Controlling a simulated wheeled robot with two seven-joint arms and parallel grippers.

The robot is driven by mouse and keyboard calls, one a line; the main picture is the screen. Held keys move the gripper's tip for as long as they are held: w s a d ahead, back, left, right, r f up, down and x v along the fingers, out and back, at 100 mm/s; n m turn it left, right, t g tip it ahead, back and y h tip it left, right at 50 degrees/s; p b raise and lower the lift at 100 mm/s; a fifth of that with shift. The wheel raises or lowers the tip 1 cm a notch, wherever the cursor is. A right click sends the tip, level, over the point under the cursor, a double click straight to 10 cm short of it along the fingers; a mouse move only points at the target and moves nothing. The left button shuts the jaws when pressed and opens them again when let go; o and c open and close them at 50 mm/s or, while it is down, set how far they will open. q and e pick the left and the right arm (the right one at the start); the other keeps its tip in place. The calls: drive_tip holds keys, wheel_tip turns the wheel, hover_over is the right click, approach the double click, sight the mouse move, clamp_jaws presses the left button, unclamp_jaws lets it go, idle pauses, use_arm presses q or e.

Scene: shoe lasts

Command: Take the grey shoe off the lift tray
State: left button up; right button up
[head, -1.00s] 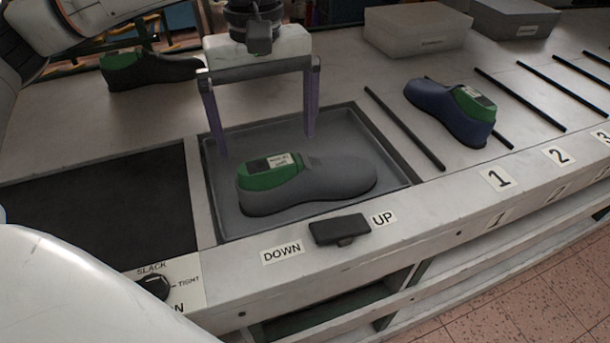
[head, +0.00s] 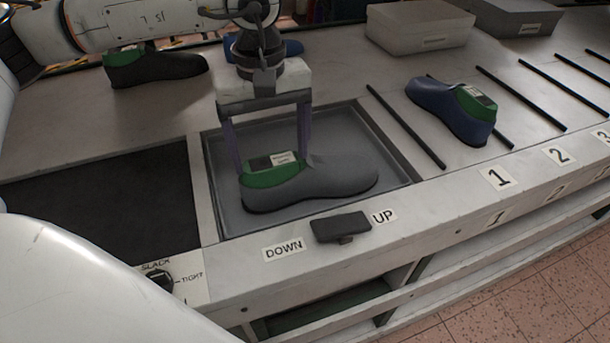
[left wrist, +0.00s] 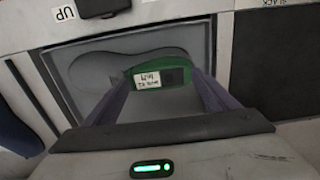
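The grey shoe (head: 335,176) lies on the lift tray (head: 228,212), its toe to the right and its green last top (head: 268,177) to the left. My left gripper (head: 270,162) is over the green last top, fingers pointing down and apart, one on each side of it. In the left wrist view the green last top (left wrist: 160,68) with its white label shows between the two purple fingers (left wrist: 160,92). I see no clear contact between fingers and last. My right gripper is not in view.
A blue shoe (head: 448,108) stands at lane 1, right of the tray. A black shoe (head: 155,68) stands at the back left. A lever (head: 341,227) between DOWN and UP labels is at the front edge. Grey boxes (head: 420,27) stand at the back.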

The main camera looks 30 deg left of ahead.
use_arm(q)
drive_tip(key=shift+s+f, duration=0.15)
drive_tip(key=c, duration=0.7)
